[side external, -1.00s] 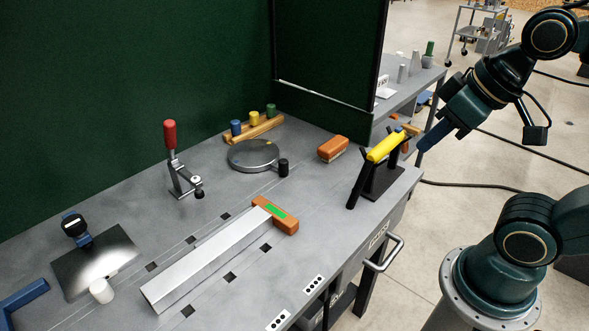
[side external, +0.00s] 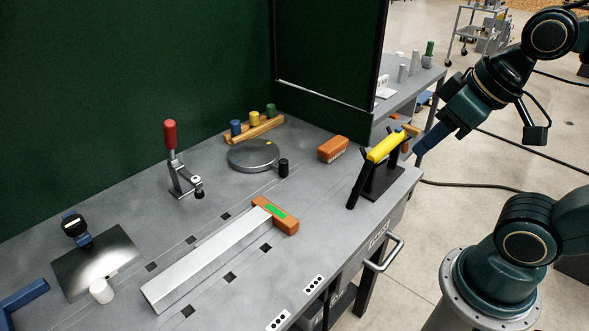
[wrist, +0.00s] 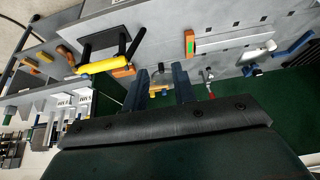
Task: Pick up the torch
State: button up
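The torch (side external: 386,146) looks like a yellow bar and lies in the forked arms of a black stand (side external: 383,184) near the right end of the grey bench. In the wrist view the yellow torch (wrist: 97,67) shows left of my fingers, with the stand (wrist: 104,44) above it in the picture. My gripper (side external: 418,149) is in the air just right of the stand, apart from the torch. In the wrist view my gripper (wrist: 160,72) has its two fingers spread, with nothing held between them.
An orange block (side external: 333,148) sits left of the stand. A silver bar (side external: 210,257) with an orange end, a round plate (side external: 252,154) and a red-handled clamp (side external: 172,165) stand farther left. Green panels (side external: 130,90) rise behind the bench.

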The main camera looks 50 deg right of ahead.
jog(key=o, duration=0.5)
jog(key=shift+w, duration=0.1)
jog(key=m+g, duration=0.3)
jog(key=m, duration=1.5)
send_near(394, 139)
jog(key=shift+s+r, duration=0.1)
jog(key=shift+s, duration=0.2)
jog(key=x, duration=0.8)
jog(key=shift+w, duration=0.2)
jog(key=shift+f, duration=0.25)
